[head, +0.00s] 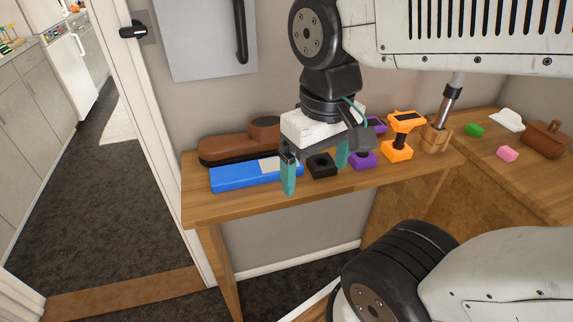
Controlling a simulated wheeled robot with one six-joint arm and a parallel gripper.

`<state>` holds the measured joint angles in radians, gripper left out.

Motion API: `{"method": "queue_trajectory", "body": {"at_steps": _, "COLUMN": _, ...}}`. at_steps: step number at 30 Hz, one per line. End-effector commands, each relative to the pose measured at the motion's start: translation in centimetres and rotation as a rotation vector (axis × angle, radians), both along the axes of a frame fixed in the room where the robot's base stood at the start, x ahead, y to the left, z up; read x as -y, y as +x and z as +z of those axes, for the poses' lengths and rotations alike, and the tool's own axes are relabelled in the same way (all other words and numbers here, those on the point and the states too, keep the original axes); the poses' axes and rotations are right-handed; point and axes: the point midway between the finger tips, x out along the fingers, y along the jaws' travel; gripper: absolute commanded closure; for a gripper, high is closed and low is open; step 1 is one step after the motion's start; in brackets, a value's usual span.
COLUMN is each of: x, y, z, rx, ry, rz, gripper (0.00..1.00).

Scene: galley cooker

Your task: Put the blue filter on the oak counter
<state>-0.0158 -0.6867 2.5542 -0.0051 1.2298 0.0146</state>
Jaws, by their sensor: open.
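A flat blue box with a pale label, which I take to be the blue filter (238,178), lies at the left front of a narrow wooden table (258,204). A second wooden surface (487,153) adjoins it at the right; I cannot tell which is the oak counter. My gripper (315,175) is open over the narrow table, its teal fingers pointing down and well apart. The left finger overlaps the right end of the blue box in the picture. I cannot tell whether it touches. Nothing is seen held between the fingers.
A black block (321,166) shows between my fingers. A brown shoe-shaped thing (232,143) lies behind the blue box. Purple (363,161) and orange (397,151) tools stand right.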

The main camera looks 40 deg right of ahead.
Motion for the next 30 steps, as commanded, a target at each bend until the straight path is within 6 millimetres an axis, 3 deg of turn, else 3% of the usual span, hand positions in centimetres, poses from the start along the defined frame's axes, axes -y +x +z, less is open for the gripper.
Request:
{"method": "queue_trajectory", "body": {"at_steps": 4, "x": -0.3, "y": 3.3, "z": -1.4, "rx": -0.103, "ry": -0.014, "rz": -0.026, "gripper": 0.11}}
{"method": "queue_trajectory", "body": {"at_steps": 8, "x": -0.4, "y": 7.2, "z": -2.9, "rx": -0.153, "ry": -0.045, "rz": -0.223, "gripper": 0.11}}
{"method": "queue_trajectory", "body": {"at_steps": 15, "x": -0.7, "y": 15.4, "z": -7.1, "rx": -0.151, "ry": -0.123, "rz": -0.819, "gripper": 0.11}}
{"method": "queue_trajectory", "body": {"at_steps": 21, "x": -0.9, "y": 20.7, "z": -9.5, "rx": -0.059, "ry": -0.14, "rz": -1.359, "gripper": 0.11}}
{"method": "queue_trajectory", "body": {"at_steps": 25, "x": -0.8, "y": 22.7, "z": -9.0, "rx": 0.015, "ry": -0.1, "rz": -1.639, "gripper": 0.11}}
{"method": "queue_trajectory", "body": {"at_steps": 30, "x": -0.8, "y": 23.3, "z": -8.9, "rx": 0.053, "ry": -0.071, "rz": -1.84, "gripper": 0.11}}
